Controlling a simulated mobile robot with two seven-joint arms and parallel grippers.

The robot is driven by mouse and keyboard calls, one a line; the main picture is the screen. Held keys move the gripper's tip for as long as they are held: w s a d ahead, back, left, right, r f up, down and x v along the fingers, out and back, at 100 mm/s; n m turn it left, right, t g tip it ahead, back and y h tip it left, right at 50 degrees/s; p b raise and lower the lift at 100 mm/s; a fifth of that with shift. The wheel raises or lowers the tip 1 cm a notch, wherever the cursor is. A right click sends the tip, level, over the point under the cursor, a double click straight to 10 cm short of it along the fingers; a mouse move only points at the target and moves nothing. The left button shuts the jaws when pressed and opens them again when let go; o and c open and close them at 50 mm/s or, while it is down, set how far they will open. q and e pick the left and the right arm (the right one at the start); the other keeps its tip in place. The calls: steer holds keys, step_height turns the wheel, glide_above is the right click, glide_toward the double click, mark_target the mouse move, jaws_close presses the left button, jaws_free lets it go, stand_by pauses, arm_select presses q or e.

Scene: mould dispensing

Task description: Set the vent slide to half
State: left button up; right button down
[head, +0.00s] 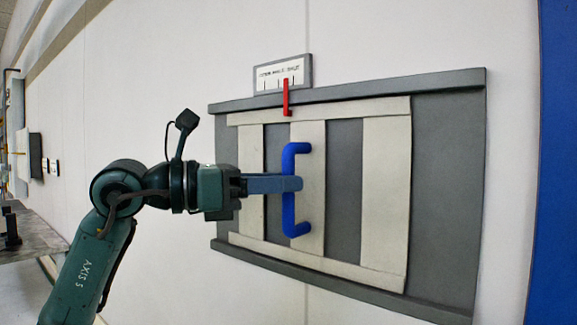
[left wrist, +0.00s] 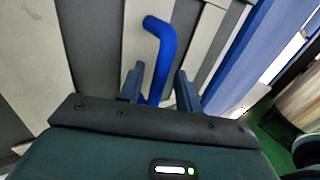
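The vent slide (head: 386,180) is a pale slatted panel between two grey rails on the wall, with dark grey showing between its slats. A blue upright handle (head: 289,213) is on it, and it also shows in the left wrist view (left wrist: 163,45). A red pointer (head: 286,98) stands up from the slide's top edge, under a small scale plate (head: 283,73). The pointer is near the middle of the plate; its markings are too small to read. My left gripper (head: 296,184) is at the handle, with its fingers apart on either side of it (left wrist: 158,88).
The grey frame (head: 447,190) of the vent has bare grey room to the right of the slide. A blue upright surface (head: 557,160) stands at the far right. A grey table (head: 30,238) is at the far left.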

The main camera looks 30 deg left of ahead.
arm_select(q)
steer(key=shift+x, duration=0.95)
jaws_close()
